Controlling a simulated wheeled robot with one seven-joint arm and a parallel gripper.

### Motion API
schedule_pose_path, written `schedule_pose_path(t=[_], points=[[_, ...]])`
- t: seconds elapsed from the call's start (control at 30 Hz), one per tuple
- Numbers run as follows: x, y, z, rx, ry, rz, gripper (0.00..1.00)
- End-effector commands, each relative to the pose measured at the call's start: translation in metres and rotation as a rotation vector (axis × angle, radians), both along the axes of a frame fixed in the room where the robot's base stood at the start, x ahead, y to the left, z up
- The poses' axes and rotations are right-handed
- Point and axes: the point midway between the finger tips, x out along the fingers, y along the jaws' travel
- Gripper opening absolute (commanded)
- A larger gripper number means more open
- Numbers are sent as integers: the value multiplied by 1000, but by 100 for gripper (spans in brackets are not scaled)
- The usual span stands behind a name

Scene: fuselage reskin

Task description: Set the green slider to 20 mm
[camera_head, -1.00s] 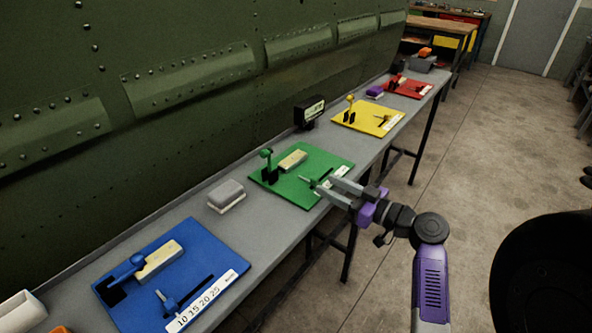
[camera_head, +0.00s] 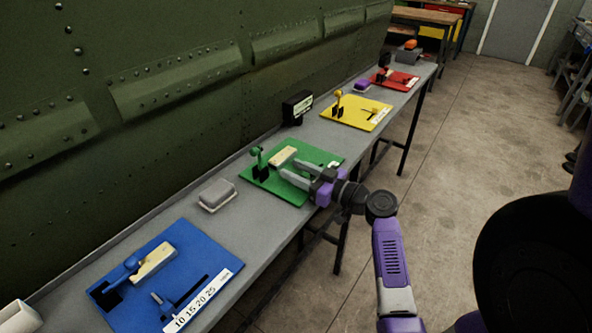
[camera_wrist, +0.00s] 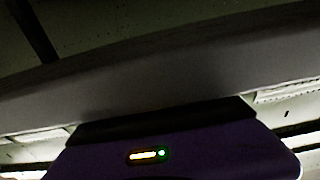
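The green panel (camera_head: 318,153) lies on the bench and carries an upright green lever (camera_head: 257,156), a pale block (camera_head: 283,156) and a white scale strip (camera_head: 335,164) on its right edge. My gripper (camera_head: 288,168) is over the panel's front half, with its two grey fingers apart and pointing left toward the block. The green slider is hidden behind the gripper, and most of the scale is covered. I cannot tell whether the fingers touch anything. The wrist view shows mainly a dark surface and a purple part of my own; no slider shows there.
The grey bench (camera_head: 262,226) also holds a blue panel (camera_head: 203,262), a yellow panel (camera_head: 362,108) and a red panel (camera_head: 402,80). A grey-white box (camera_head: 217,194) and a black display (camera_head: 297,107) stand close to the green panel. The fuselage wall (camera_head: 180,110) rises behind.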

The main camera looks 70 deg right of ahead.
Motion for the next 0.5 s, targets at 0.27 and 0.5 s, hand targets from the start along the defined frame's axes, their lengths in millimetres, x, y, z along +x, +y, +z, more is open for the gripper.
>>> schedule_pose_path(t=[0.27, 0.5], points=[[0, 0, 0, 0, 0, 0, 7], [0, 0, 0, 0, 0, 0, 0]])
